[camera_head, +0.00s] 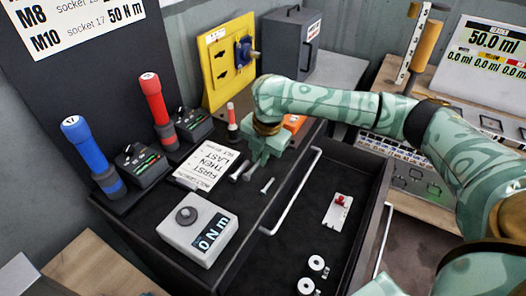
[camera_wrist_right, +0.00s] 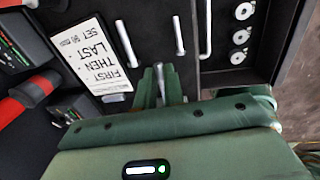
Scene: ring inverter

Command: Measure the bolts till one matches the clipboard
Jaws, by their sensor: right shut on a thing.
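The clipboard (camera_head: 207,166), a white sheet reading "FIRST THEN LAST", lies on the dark cabinet top; it also shows in the right wrist view (camera_wrist_right: 93,55). My right gripper (camera_head: 258,160) is low over the cabinet top, just right of the clipboard. In the wrist view its fingers (camera_wrist_right: 159,88) are shut on a grey bolt (camera_wrist_right: 158,74), mostly hidden between them. Two other bolts lie loose beside it, one nearer the clipboard (camera_wrist_right: 125,42) and one nearer the drawer (camera_wrist_right: 178,36); the latter also shows in the head view (camera_head: 267,186). My left gripper is not in view.
A grey torque meter (camera_head: 190,222) stands at the front of the cabinet top. Blue (camera_head: 88,150) and red (camera_head: 155,105) drivers stand at left. A yellow panel (camera_head: 222,85) stands behind. The open drawer (camera_head: 285,245) holds several washers and a white plate (camera_head: 336,214).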

